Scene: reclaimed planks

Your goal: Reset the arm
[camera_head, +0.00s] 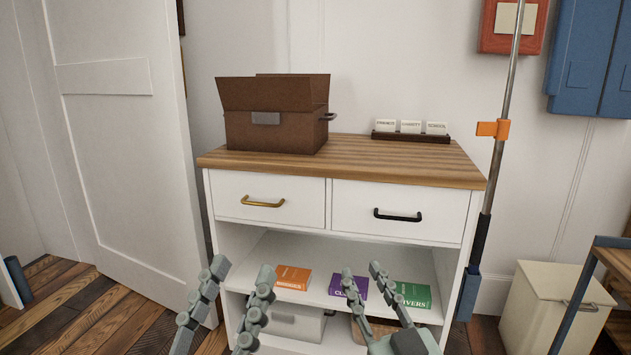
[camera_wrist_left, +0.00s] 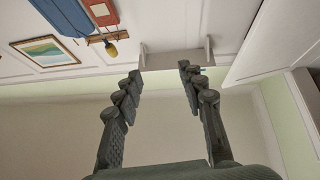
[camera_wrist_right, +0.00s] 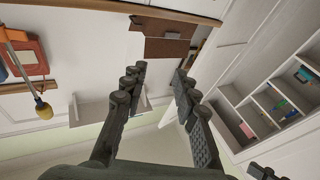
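My left gripper (camera_head: 236,282) is in the lower middle of the head view, in front of the dresser's open shelf. Its fingers are spread with nothing between them, as the left wrist view (camera_wrist_left: 160,78) also shows. My right gripper (camera_head: 362,275) is just to its right, also in front of the shelf. Its fingers are apart and empty, as in the right wrist view (camera_wrist_right: 160,72). The two grippers are side by side and apart. Whether the fingertips reach over the shelf edge is hard to tell.
A white dresser (camera_head: 395,212) with two closed drawers stands ahead. On its wooden top are an open brown box (camera_head: 275,135) and a card rack (camera_head: 410,137). Orange (camera_head: 292,278), purple (camera_head: 336,285) and green (camera_head: 414,295) books lie on the shelf. A cream bin (camera_head: 540,300) stands right.

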